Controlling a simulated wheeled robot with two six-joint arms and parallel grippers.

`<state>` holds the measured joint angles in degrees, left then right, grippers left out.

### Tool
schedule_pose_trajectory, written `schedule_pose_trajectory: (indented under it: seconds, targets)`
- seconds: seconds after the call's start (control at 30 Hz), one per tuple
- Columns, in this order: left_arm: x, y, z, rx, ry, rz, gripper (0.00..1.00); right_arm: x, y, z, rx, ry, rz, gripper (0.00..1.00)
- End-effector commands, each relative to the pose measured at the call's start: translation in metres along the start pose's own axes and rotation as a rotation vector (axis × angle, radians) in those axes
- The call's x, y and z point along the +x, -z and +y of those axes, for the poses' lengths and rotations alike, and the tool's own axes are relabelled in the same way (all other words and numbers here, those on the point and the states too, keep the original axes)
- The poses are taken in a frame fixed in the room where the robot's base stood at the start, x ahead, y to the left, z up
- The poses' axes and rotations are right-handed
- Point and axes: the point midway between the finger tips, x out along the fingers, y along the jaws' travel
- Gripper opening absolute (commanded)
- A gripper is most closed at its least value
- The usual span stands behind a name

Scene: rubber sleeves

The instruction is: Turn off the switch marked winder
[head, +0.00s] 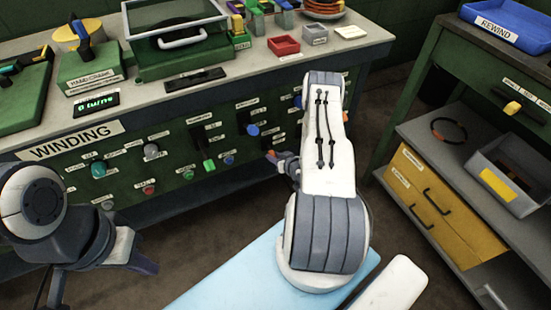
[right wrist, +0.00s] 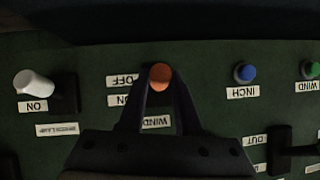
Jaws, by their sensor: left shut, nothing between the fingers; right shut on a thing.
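The winder switch has an orange knob (right wrist: 160,76). It sits on the green panel in the right wrist view, beside the upside-down OFF label (right wrist: 122,81) and level with it; the ON label (right wrist: 118,100) is lower in that picture. A partly covered label starting WIND (right wrist: 157,122) lies behind my fingers. My right gripper (right wrist: 160,88) is shut on the orange knob. In the head view my right gripper (head: 272,157) is at the panel, mostly hidden by my arm. My left gripper (head: 148,266) is shut and empty, low at the left, away from the panel.
A white knob (right wrist: 34,84), a blue knob (right wrist: 244,72) and a green knob (right wrist: 310,69) flank the switch. The WINDING bench (head: 75,142) carries trays and tools on top. A shelf unit with a yellow drawer (head: 440,205) stands at the right.

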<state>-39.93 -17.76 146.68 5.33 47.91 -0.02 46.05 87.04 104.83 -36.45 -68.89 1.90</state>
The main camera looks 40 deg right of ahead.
Motion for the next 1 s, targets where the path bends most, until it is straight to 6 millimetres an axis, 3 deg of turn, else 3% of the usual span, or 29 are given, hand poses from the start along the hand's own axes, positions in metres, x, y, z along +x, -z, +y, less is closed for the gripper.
schedule_pose_trajectory:
  seconds: [0.2,0.7,0.73,0.8,1.0]
  targets:
    - [0.0110,-0.0006,-0.0008,0.000,0.000,0.000,0.00,0.0025,-0.0055,0.0038,-0.002,-0.002,0.061,0.00]
    - [0.0121,-0.0006,-0.0009,0.000,0.000,0.000,0.00,0.0026,-0.0045,0.0036,-0.005,0.001,0.080,0.00]
    - [0.0121,-0.0006,-0.0009,0.000,0.000,0.000,0.00,0.0026,-0.0045,0.0036,-0.005,0.001,0.080,0.40]
    - [0.0121,-0.0006,-0.0009,0.000,0.000,0.000,0.00,0.0027,-0.0045,0.0033,-0.005,0.001,0.080,0.63]
    - [0.0121,-0.0006,-0.0009,0.000,0.000,0.000,0.00,0.0032,-0.0042,0.0012,-0.007,0.006,0.080,0.63]
